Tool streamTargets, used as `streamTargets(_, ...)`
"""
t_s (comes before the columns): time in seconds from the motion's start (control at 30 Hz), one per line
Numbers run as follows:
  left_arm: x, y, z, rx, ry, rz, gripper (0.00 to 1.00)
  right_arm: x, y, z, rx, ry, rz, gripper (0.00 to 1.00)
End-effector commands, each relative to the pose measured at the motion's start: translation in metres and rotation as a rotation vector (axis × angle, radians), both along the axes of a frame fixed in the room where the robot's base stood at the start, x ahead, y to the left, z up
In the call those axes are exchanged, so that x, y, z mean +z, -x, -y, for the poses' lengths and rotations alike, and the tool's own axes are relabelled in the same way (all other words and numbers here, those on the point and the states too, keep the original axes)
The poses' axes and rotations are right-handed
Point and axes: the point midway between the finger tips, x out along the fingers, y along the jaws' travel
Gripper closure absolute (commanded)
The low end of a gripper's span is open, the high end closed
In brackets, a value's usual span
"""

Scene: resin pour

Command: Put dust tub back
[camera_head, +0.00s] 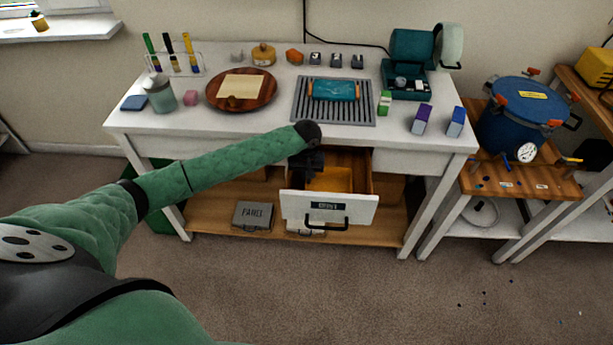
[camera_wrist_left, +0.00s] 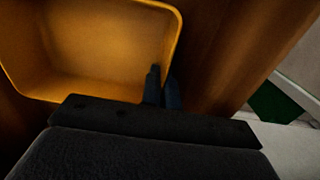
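The dust tub appears to be the yellow-orange open tub (camera_head: 332,180) inside the open drawer (camera_head: 328,212) under the white table. It fills the upper left of the left wrist view (camera_wrist_left: 95,45) and looks empty. My left gripper (camera_head: 309,167) reaches down into the drawer at the tub's left side. In the left wrist view its fingers (camera_wrist_left: 162,85) are close together, one inside and one outside the tub's wall, pinching it. I cannot tell whether the tub's bottom touches the drawer floor. My right gripper is not in view.
The white tabletop (camera_head: 275,125) above carries a wooden plate (camera_head: 213,97), a grey slatted mat (camera_head: 300,112), a jar (camera_head: 160,97) and small boxes. A grey case (camera_head: 253,215) lies on the lower shelf. A blue pot (camera_head: 515,115) stands at right. The floor in front is mostly clear.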

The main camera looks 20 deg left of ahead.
Motion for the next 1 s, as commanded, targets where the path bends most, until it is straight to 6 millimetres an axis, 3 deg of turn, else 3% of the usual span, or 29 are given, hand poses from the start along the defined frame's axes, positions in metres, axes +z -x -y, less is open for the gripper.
streamTargets(0.03, 0.000, 0.000, 0.000, 0.000, 0.000, 0.000, 0.92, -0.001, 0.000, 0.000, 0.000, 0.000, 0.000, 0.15)
streamTargets(0.1, 0.000, 0.000, 0.000, 0.000, 0.000, 0.000, 0.78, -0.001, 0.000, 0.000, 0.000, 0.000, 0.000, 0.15)
streamTargets(0.13, 0.000, 0.000, 0.000, 0.000, 0.000, 0.000, 0.76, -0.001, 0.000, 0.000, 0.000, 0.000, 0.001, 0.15)
streamTargets(0.57, 0.008, -0.001, 0.000, -0.001, 0.001, 0.003, 0.76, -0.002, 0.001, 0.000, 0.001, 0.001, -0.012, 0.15)
streamTargets(1.0, 0.085, -0.001, 0.000, -0.001, 0.002, 0.004, 0.76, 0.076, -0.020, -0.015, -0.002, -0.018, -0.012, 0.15)
